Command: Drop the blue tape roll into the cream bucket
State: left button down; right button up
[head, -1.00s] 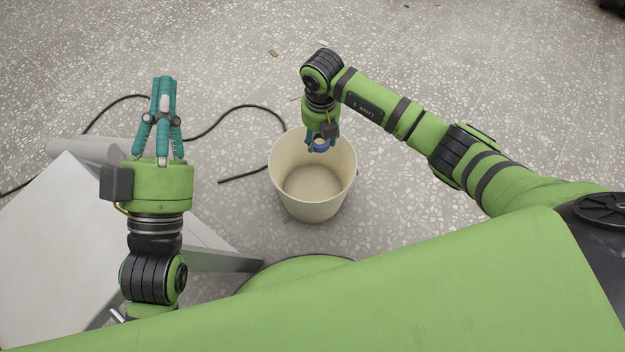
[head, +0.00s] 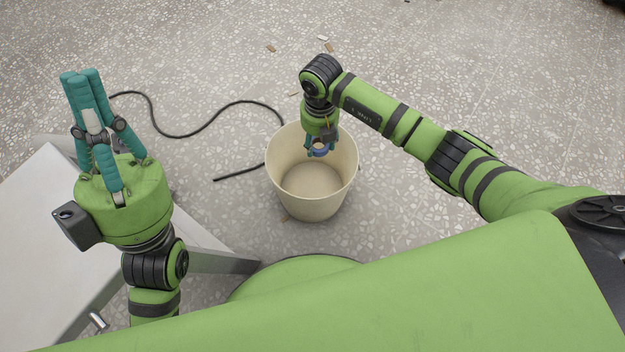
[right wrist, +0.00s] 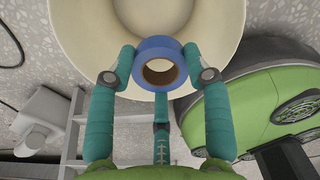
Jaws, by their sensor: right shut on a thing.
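The blue tape roll (head: 320,153) is held between the teal fingers of my right gripper (head: 320,146). In the right wrist view the roll (right wrist: 158,44) sits upright-facing between the fingertips (right wrist: 160,70), with its brown core showing. The cream bucket (head: 310,208) stands open on the floor. In the head view the roll overlaps the inside of its far wall. In the right wrist view the roll overlaps the bucket's rim area (right wrist: 78,45); its height over the rim is hard to tell. My left gripper (head: 81,75) is away to the left, fingers together, empty.
A white-topped stand (head: 40,240) with a grey metal leg is at the left, under my left arm. A black cable (head: 190,134) curves over the speckled floor beside the bucket. Small brown scraps (head: 271,47) lie farther off. Floor right of the bucket is clear.

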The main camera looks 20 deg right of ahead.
jog(key=o, duration=1.1)
jog(key=shift+o, duration=0.2)
notch_tip(320, 180, up, 12)
jog(key=shift+s, duration=0.1)
